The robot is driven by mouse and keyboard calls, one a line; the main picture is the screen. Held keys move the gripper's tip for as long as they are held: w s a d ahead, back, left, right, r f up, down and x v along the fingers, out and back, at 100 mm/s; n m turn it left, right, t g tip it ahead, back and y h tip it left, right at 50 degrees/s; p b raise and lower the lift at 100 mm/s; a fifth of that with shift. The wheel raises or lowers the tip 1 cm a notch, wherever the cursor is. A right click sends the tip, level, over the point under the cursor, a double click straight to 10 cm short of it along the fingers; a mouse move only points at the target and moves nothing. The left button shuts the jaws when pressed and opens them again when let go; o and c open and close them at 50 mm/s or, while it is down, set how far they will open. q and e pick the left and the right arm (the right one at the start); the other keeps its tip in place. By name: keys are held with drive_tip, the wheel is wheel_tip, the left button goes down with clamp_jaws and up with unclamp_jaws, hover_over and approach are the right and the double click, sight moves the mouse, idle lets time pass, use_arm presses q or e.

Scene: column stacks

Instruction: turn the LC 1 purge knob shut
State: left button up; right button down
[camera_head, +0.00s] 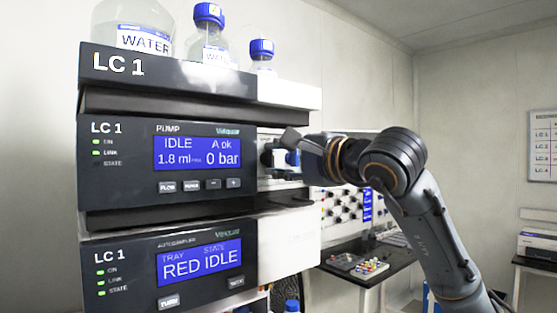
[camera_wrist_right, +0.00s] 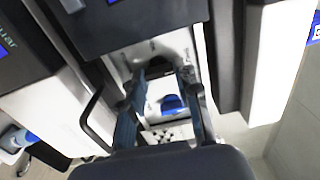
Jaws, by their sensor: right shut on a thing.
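The LC 1 pump unit (camera_head: 170,155) faces me in the head view, its screen reading IDLE, 1.8 ml and 0 bar. My right gripper (camera_head: 270,155) reaches in from the right to the recessed panel beside the pump screen. In the right wrist view, my right gripper (camera_wrist_right: 163,74) has its two fingers on either side of a dark knob (camera_wrist_right: 158,72), shut on it. A blue round part (camera_wrist_right: 172,103) shows lower between the fingers. My left gripper is not in view.
Water bottles (camera_head: 145,37) stand on the LC 1 top tray (camera_head: 175,70). The autosampler (camera_head: 175,272) is below the pump. A dark bench (camera_head: 371,267) with small coloured items stands behind my right arm.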

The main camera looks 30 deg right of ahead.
drive_tip(key=c, duration=1.2)
unclamp_jaws()
drive_tip(key=shift+d, duration=0.1)
drive_tip(key=shift+s, duration=0.1)
drive_tip(key=s, duration=0.8)
drive_tip(key=s+d, duration=0.1)
drive_tip(key=s, duration=0.2)
drive_tip(key=shift+s, duration=0.4)
